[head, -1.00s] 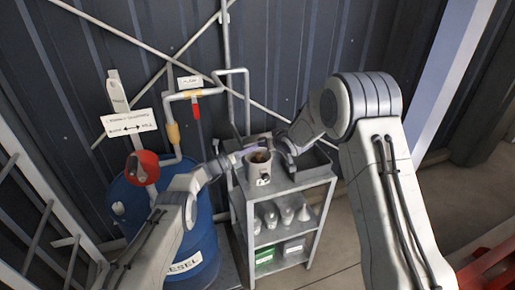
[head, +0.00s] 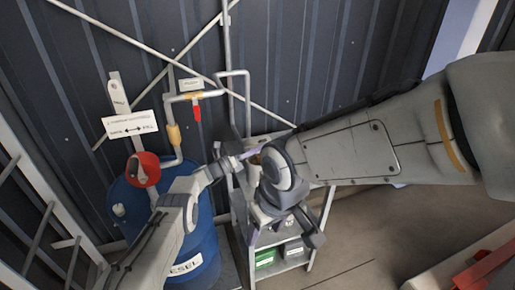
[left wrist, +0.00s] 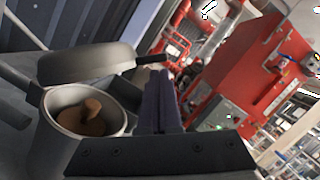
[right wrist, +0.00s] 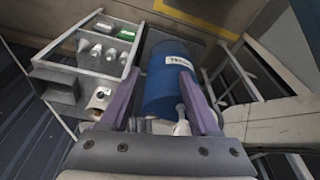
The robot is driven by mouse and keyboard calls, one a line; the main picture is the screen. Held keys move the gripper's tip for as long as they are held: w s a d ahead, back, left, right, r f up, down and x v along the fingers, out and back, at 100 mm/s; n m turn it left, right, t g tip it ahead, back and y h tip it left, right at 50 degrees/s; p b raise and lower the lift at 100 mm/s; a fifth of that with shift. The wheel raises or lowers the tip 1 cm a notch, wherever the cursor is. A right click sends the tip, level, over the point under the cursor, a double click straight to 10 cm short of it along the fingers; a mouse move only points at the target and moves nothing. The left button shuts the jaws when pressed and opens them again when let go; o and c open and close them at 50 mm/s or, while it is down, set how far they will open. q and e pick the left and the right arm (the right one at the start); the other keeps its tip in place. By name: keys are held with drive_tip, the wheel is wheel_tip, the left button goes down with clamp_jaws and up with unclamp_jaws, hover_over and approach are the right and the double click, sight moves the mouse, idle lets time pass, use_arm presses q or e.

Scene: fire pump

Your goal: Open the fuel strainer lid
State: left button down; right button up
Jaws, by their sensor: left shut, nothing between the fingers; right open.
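In the left wrist view the fuel strainer is a grey round cup (left wrist: 85,128) with a brown piece inside. Its grey lid (left wrist: 85,65) stands raised above the cup, tilted, with a dark handle at its right edge. The cup's mouth is uncovered. My left gripper (left wrist: 163,75) is shut and empty, its fingertips close by the lid handle; I cannot tell whether they touch. In the head view my right arm hides most of the strainer. My right gripper (right wrist: 158,80) is open and empty, its fingers spread with the blue barrel beyond them.
The blue diesel barrel (head: 205,245) with a red-topped pump stands left of the metal shelf rack (head: 258,280). The rack holds bottles and boxes lower down. A pipe with a red valve handle (head: 197,113) runs along the wall.

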use_arm(q)
drive_tip(key=shift+w+a+r+n+b, duration=0.1)
drive_tip(key=shift+w+r+n+b, duration=0.2)
drive_tip(key=shift+r+n, duration=0.1)
use_arm(e)
drive_tip(key=s+d+n+g, duration=0.1)
drive_tip(key=s+d+g, duration=0.1)
drive_tip(key=s, duration=0.8)
drive_tip(key=shift+s+d+f, duration=0.15)
drive_tip(key=shift+d+f, duration=0.15)
drive_tip(key=shift+f, duration=0.1)
